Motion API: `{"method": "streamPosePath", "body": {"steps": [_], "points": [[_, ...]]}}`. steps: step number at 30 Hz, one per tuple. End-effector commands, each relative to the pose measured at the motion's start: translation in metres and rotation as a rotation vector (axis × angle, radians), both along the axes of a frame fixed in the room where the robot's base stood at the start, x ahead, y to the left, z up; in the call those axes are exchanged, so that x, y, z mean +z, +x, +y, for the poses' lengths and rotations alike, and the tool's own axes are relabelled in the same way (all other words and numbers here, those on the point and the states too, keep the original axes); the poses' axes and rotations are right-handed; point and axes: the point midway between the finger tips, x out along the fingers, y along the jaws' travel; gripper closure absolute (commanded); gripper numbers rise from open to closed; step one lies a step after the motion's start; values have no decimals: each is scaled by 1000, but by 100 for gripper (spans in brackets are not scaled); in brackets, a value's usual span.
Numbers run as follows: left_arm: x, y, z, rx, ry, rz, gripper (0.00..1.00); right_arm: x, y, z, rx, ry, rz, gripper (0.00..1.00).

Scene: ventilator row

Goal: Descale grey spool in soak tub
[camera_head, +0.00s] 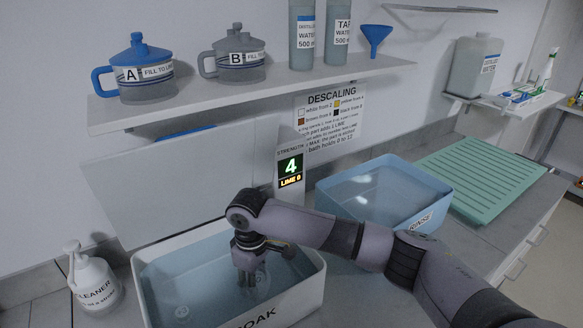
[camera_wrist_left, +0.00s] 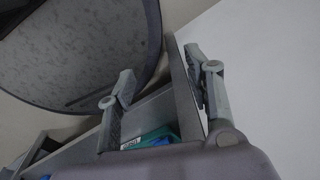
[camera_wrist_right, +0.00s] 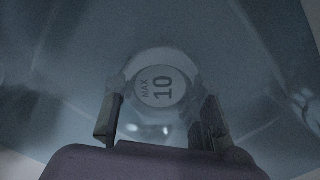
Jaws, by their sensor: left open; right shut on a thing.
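The white soak tub (camera_head: 314,290) stands at the front, holding bluish liquid. My right gripper (camera_head: 250,282) reaches down into it, fingers in the liquid. In the right wrist view my right gripper (camera_wrist_right: 162,122) is shut on a round grey spool (camera_wrist_right: 161,88), whose face reads "MAX 10". The spool is partly hidden by the fingers in the head view. A small round drain-like disc (camera_head: 182,312) shows at the tub's left. My left gripper (camera_wrist_left: 160,90) is open and empty in its wrist view, away from the tub and outside the head view.
A strength display (camera_head: 290,168) reads 4, with a small lime line below. A blue rinse tub (camera_head: 418,220) and green ribbed drain mat (camera_head: 480,175) stand to the right. A cleaner bottle (camera_head: 93,280) is at left. Jugs A (camera_head: 140,72) and B (camera_head: 236,58) sit on the shelf above.

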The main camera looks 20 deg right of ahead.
Motion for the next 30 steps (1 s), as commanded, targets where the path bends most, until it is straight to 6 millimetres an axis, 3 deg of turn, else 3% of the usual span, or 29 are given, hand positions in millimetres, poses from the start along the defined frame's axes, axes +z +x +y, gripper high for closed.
{"method": "streamPosePath", "body": {"steps": [20, 30], "points": [[1, 0, 0, 1, 0, 0, 53, 1, 0, 0, 0, 0, 0, 91], [40, 0, 0, 1, 0, 0, 53, 36, 0, 0, -1, 2, 1, 91]]}}
